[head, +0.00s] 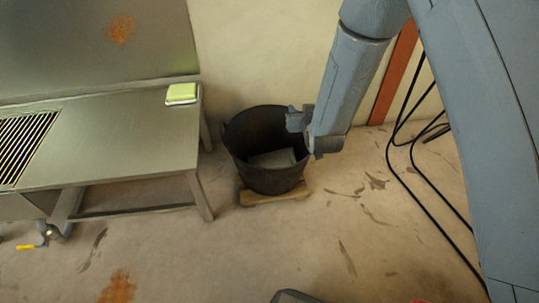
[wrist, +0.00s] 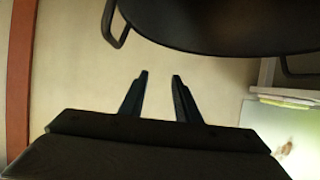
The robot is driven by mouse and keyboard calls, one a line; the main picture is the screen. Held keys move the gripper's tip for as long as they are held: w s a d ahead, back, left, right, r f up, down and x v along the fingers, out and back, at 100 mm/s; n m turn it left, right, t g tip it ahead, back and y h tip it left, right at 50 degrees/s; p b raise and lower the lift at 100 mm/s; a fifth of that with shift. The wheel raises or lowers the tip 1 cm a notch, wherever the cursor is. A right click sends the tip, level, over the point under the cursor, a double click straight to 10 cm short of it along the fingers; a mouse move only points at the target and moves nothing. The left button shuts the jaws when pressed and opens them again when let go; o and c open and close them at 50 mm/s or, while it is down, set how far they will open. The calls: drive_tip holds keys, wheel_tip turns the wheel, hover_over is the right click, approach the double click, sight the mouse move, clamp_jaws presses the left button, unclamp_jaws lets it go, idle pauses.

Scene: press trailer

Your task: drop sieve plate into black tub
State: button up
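The black tub (head: 240,135) stands on the floor to the right of the metal table. A flat grey plate (head: 272,159), likely the sieve plate, lies inside it; its holes cannot be made out. My gripper (head: 298,120) is at the tub's right rim, high up. In the wrist view my gripper (wrist: 160,74) has its two fingers apart with nothing between them. The tub's dark rim and side (wrist: 220,30) fill the top of that view, just beyond the fingertips. The plate does not show there.
The tub rests on a wooden base (head: 262,197). Black cables (head: 410,150) hang at the right. The floor in front is mostly clear.

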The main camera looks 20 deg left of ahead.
drive_tip(key=p+v, duration=0.3)
drive_tip(key=v, duration=0.4)
drive_tip(key=shift+s+d+r, duration=0.15)
drive_tip(key=shift+s+r, duration=0.05)
drive_tip(key=shift+s, duration=0.05)
drive_tip(key=s+d+r+g+h, duration=0.2)
drive_tip(key=s+d+r+g, duration=0.4)
drive_tip(key=s, duration=0.5)
drive_tip(key=s+d+r+g+h, duration=0.1)
drive_tip(key=s+d+r+g, duration=0.15)
drive_tip(key=s+r, duration=0.75)
drive_tip(key=s+d+r+g+h, duration=0.25)
drive_tip(key=s+d+r, duration=0.25)
drive_tip(key=s, duration=0.8)
drive_tip(key=d+r+m+p, duration=0.2)
drive_tip(key=d+r+p, duration=0.5)
drive_tip(key=p, duration=0.5)
drive_tip(key=d+r+m+p, duration=0.2)
drive_tip(key=d+r+p, duration=0.5)
drive_tip(key=r+p, duration=0.5)
drive_tip(key=d+r+m+h+p, duration=0.1)
drive_tip(key=d+r+p, duration=0.5)
drive_tip(key=p, duration=0.8)
wheel_tip(320, 180, up, 3)
drive_tip(key=shift+d+r+m+g, duration=0.15)
drive_tip(key=shift+d+m+g, duration=0.15)
drive_tip(key=shift+d+m, duration=0.15)
